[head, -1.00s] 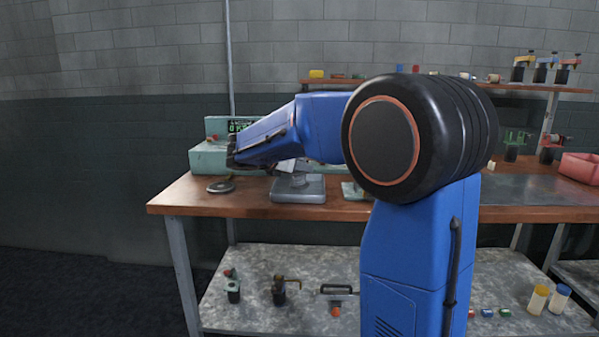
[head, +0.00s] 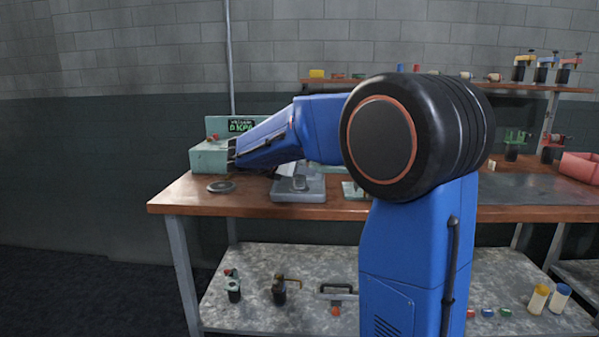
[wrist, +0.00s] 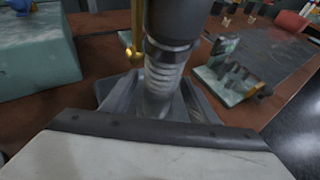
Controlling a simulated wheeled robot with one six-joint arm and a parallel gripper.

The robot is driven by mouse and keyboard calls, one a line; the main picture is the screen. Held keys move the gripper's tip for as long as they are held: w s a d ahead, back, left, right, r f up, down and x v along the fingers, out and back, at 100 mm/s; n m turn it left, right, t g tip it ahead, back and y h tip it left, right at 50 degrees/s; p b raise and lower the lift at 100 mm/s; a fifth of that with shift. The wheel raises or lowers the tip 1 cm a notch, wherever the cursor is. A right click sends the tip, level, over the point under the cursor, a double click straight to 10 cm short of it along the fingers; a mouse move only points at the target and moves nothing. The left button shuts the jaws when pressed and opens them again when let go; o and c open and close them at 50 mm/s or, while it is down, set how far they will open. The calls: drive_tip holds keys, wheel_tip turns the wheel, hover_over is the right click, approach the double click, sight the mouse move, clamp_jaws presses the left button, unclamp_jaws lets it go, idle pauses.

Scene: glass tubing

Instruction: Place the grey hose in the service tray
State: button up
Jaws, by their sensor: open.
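My gripper (head: 231,153) is at the left end of my blue arm, open, beside the green box with a lit display. Its fingers are small and dark in the head view, and I cannot make them out in the wrist view. No grey hose shows clearly. A grey ribbed neck (wrist: 162,82) rises from a grey stand (head: 298,190) on the bench; I cannot tell whether it is a hose. A dark cylinder sits above the neck in the wrist view. I cannot identify the service tray; a pink open bin (head: 581,167) stands at the bench's right end.
The green display box (head: 209,157) and a dark round disc (head: 221,186) are at the bench's left end. A green notched rack (wrist: 232,76) is right of the stand. A dark mat (head: 530,190) lies bare at right. The lower shelf (head: 255,318) holds clamps and bottles.

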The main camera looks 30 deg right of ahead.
drive_tip(key=v, duration=1.2)
drive_tip(key=s+d+f+m+g+y, duration=0.1)
drive_tip(key=s+f+m+y, duration=0.15)
drive_tip(key=s, duration=0.25)
drive_tip(key=s+d+f+m+y, duration=0.1)
drive_tip(key=s+f+m, duration=0.2)
drive_tip(key=s, duration=0.3)
drive_tip(key=s+a+f+m+y, duration=0.4)
drive_tip(key=s+f+m, duration=0.4)
drive_tip(key=s, duration=0.4)
drive_tip(key=s+a+f+m+y, duration=0.5)
drive_tip(key=s+f+m, duration=0.3)
drive_tip(key=s, duration=0.5)
drive_tip(key=shift+a+f+m+t, duration=0.25)
drive_tip(key=shift+a+m+t, duration=0.2)
drive_tip(key=shift+a, duration=0.35)
